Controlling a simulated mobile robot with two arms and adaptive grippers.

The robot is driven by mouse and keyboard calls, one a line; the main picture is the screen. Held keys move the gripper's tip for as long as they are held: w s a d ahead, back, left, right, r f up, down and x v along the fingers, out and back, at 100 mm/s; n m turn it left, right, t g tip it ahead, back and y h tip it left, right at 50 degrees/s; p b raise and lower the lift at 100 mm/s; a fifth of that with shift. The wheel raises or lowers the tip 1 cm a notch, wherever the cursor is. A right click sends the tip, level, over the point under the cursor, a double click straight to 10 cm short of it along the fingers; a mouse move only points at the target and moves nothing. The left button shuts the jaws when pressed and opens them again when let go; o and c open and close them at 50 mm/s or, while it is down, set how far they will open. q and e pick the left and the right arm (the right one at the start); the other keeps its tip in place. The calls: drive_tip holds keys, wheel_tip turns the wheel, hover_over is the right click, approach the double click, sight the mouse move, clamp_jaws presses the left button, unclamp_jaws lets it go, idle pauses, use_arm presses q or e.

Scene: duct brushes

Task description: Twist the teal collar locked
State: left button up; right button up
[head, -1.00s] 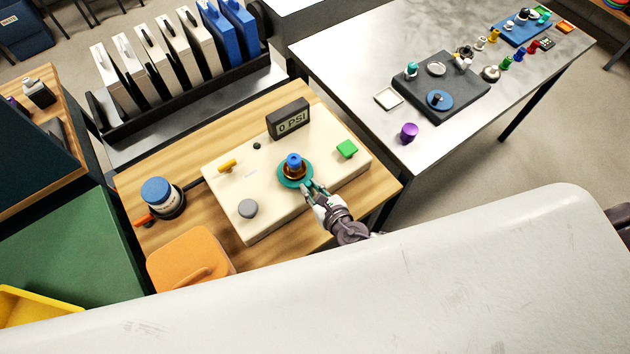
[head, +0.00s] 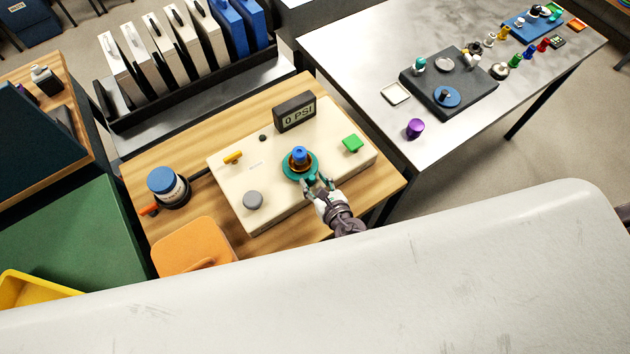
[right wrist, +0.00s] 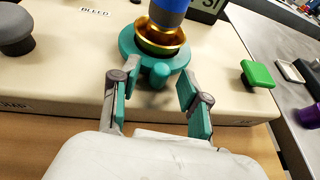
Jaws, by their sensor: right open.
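The teal collar (head: 290,167) sits on top of the cream box, around a brass ring with a blue plug (head: 299,154) standing up in it. In the right wrist view the teal collar (right wrist: 128,45) shows a rounded lug (right wrist: 160,74) on its near side. My right gripper (head: 318,184) is at the collar's near edge. In the right wrist view my right gripper (right wrist: 157,90) is open, one finger on each side of the lug, with gaps visible. My left gripper is not in view.
The cream box (head: 240,168) also carries a yellow lever (head: 233,158), a grey knob (head: 253,200), a green button (head: 353,143) and a display (head: 295,112) reading 0 PSI. A blue-topped canister (head: 165,185) and an orange object (head: 192,246) stand left on the wooden table.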

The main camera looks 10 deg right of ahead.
drive_tip(key=shift+s, duration=0.2)
drive_tip(key=v, duration=1.1)
drive_tip(key=shift+s+d+r, duration=0.15)
drive_tip(key=shift+s+r, duration=0.1)
drive_tip(key=shift+r, duration=0.05)
